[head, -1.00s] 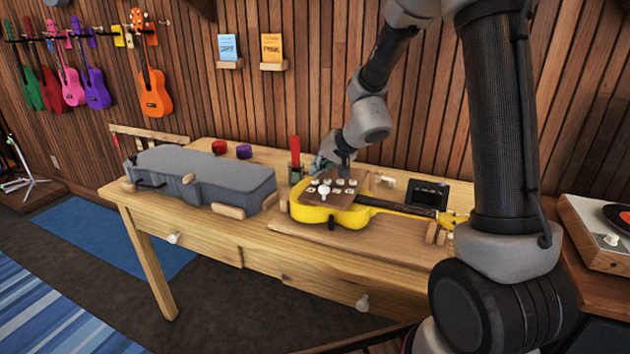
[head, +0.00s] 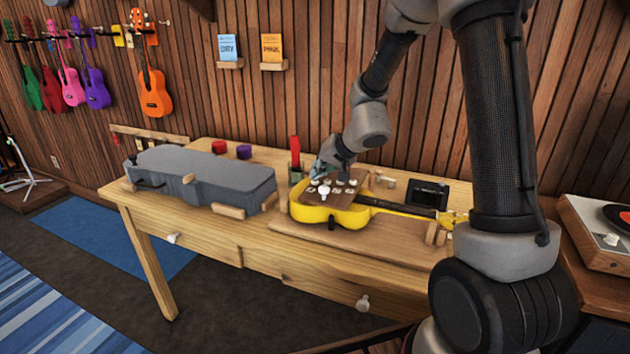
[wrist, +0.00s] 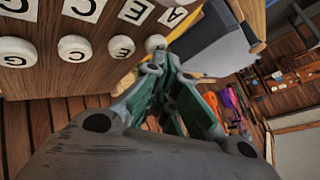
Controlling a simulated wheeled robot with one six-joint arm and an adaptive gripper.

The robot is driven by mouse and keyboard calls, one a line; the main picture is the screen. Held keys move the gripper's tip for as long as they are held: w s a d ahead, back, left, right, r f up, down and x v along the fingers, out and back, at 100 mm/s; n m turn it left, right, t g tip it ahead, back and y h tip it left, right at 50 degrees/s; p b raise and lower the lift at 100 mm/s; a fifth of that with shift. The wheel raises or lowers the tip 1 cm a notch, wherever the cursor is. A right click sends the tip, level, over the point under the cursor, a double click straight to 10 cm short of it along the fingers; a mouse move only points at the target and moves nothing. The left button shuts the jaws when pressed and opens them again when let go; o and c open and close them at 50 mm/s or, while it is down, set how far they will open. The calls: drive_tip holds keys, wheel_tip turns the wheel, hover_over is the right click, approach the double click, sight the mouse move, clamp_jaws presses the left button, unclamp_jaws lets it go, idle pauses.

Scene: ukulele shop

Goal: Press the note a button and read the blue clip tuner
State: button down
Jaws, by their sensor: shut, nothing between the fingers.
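A wooden block with white round buttons (head: 335,200) sits on the yellow ukulele (head: 318,214). In the wrist view the block's face (wrist: 90,80) carries the labels G, C, E and A. The round A button (wrist: 156,43) lies below the label A (wrist: 177,17). My gripper (wrist: 165,68) is shut and empty, its fingertips close to the A button; I cannot tell whether they touch it. In the head view my gripper (head: 317,174) is at the block's far left edge. I cannot make out the blue clip tuner.
A grey instrument case (head: 200,174) lies on the left of the wooden bench (head: 262,245). A red upright object (head: 295,150) stands behind the ukulele. A dark box (head: 428,193) stands behind its neck.

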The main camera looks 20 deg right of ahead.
drive_tip(key=shift+f, duration=0.2)
idle(0.5)
drive_tip(key=shift+r, duration=0.95)
drive_tip(key=shift+r, duration=0.1)
drive_tip(key=shift+r, duration=2.4)
